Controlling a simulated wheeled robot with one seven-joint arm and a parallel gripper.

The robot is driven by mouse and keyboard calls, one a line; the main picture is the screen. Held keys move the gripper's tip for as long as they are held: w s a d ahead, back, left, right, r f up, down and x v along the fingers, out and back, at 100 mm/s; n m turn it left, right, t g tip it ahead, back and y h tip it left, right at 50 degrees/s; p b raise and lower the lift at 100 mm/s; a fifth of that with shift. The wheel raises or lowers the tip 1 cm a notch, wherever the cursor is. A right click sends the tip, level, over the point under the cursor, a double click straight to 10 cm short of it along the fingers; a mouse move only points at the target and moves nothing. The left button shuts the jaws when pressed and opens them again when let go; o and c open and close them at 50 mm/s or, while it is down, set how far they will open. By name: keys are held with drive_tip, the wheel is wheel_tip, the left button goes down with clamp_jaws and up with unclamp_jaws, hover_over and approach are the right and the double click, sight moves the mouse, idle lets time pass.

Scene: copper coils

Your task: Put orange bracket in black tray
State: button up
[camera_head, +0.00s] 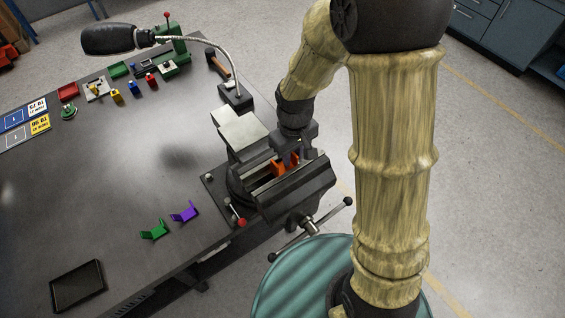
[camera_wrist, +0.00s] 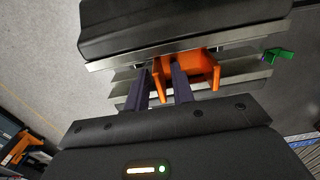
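The orange bracket (camera_head: 285,163) sits in the vise (camera_head: 262,188) at the table's right edge, between its jaws. In the wrist view the bracket (camera_wrist: 201,66) shows beyond my fingers, partly hidden by them. My gripper (camera_head: 290,153) is down at the vise, over the bracket. In the wrist view my gripper (camera_wrist: 160,78) has its two dark fingers apart, with one orange flange between them. Small gaps seem to show beside the flange; contact is hard to tell. The black tray (camera_head: 78,286) lies flat and empty at the table's near left corner.
A green bracket (camera_head: 155,230) and a purple bracket (camera_head: 185,212) lie on the table left of the vise. A lamp (camera_head: 110,39), bins and small parts stand along the far side. The table's middle is clear. The vise handle (camera_head: 310,228) juts past the edge.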

clamp_jaws()
drive_tip(key=shift+r, duration=0.15)
drive_tip(key=shift+r+p, duration=2.15)
drive_tip(key=shift+r, duration=0.25)
drive_tip(key=shift+r+p, duration=1.3)
drive_tip(key=shift+r, duration=0.2)
